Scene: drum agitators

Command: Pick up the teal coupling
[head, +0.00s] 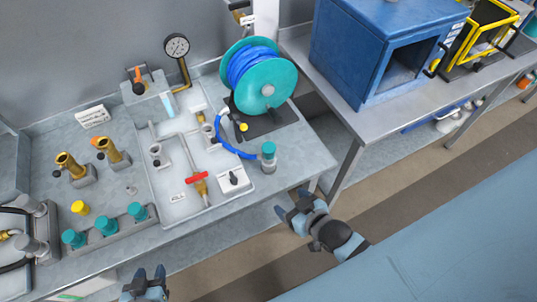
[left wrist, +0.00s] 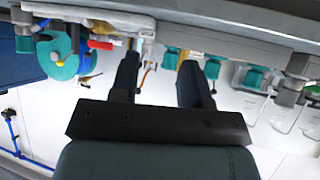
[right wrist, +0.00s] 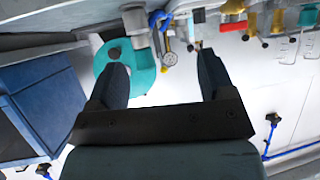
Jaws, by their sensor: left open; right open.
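A teal-topped coupling (head: 268,150) stands upright on a grey base near the right front corner of the bench, with the end of a blue hose (head: 232,147) beside it. Several similar teal-topped pieces (head: 106,225) stand in a grey rack at the front left; they also show in the left wrist view (left wrist: 212,66). My right gripper (head: 293,204) is open and empty, off the bench's front edge, right of and nearer than the coupling. My left gripper (head: 148,276) is open and empty, in front of the bench below the rack.
A teal reel (head: 285,82) of blue hose stands behind the coupling. A pale tray (head: 165,190) with a red-handled valve (head: 198,178) and pipes lies left of it. Brass fittings (head: 70,165) stand further left. A blue box (head: 370,50) sits on the right table. The bench's right front corner is clear.

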